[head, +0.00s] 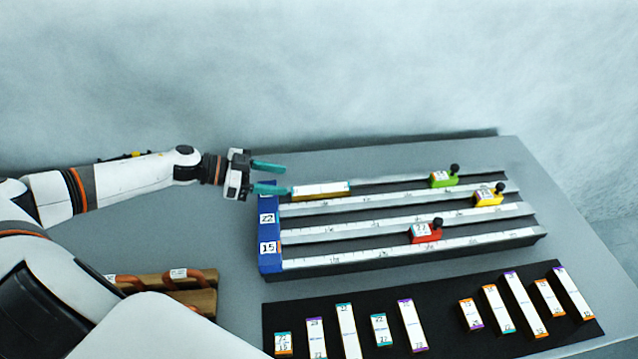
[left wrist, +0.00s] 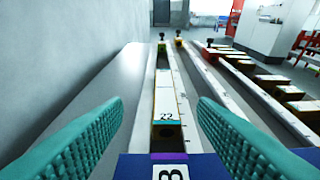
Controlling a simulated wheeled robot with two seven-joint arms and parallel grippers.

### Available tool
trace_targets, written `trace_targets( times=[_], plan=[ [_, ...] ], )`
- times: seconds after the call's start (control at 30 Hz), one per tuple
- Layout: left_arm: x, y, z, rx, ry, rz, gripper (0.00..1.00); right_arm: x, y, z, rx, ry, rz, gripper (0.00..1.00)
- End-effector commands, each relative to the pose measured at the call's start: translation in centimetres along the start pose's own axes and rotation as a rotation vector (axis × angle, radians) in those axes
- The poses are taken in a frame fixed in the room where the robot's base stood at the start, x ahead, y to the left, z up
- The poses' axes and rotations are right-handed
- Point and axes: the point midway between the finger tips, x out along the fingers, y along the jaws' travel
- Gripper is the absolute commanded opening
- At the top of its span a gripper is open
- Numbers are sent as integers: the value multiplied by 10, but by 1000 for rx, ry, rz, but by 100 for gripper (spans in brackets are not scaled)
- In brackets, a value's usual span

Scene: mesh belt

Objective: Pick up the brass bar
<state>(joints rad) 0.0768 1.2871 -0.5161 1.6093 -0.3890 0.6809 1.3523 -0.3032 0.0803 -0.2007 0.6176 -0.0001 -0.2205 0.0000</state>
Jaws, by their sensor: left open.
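A brass-sided bar (head: 321,190) with a white label on top lies in the far channel of the rail fixture (head: 400,240), near its left end. In the left wrist view the bar (left wrist: 167,108) points away from me; its near end face is brass-coloured, below a teal strip and a "22" label. My left gripper (head: 286,178) is open, its teal fingers at the left end of the fixture, just short of the bar. In the left wrist view the fingers (left wrist: 160,108) stand apart on either side of the bar's line, with nothing between them. My right gripper is not in view.
A blue numbered end block (head: 268,262) closes the fixture's left end. Green (head: 442,180), yellow (head: 488,197) and red (head: 425,235) knobbed sliders sit on the rails. Several labelled bars lie on a black mat (head: 440,310) in front. Wooden blocks with orange handles (head: 185,283) stand left.

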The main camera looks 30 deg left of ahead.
Motion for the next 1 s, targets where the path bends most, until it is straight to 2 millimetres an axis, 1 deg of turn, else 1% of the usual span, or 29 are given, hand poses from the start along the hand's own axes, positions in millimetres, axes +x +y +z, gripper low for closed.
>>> trace_targets(
  times=[0.03, 0.13, 0.2, 0.43, 0.6, 0.7, 0.8, 1.0],
  plan=[
    [11, 0, 4, 1, -9, -1, 53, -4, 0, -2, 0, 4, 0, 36],
    [28, 0, 4, 1, -7, 0, 53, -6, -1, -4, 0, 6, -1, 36],
    [37, 0, 2, -1, -5, 0, 53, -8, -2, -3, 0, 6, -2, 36],
    [54, -2, 1, -1, -3, 0, 53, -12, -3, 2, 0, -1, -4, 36],
    [80, -6, -1, -1, -4, -1, 53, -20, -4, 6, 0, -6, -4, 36],
    [92, -5, -2, 0, -3, 0, 53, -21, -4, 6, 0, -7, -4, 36],
    [97, -5, -4, 0, -1, 0, 53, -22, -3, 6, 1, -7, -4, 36],
    [97, -5, -4, 0, 0, 0, 53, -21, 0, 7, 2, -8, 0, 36]
  ],
)
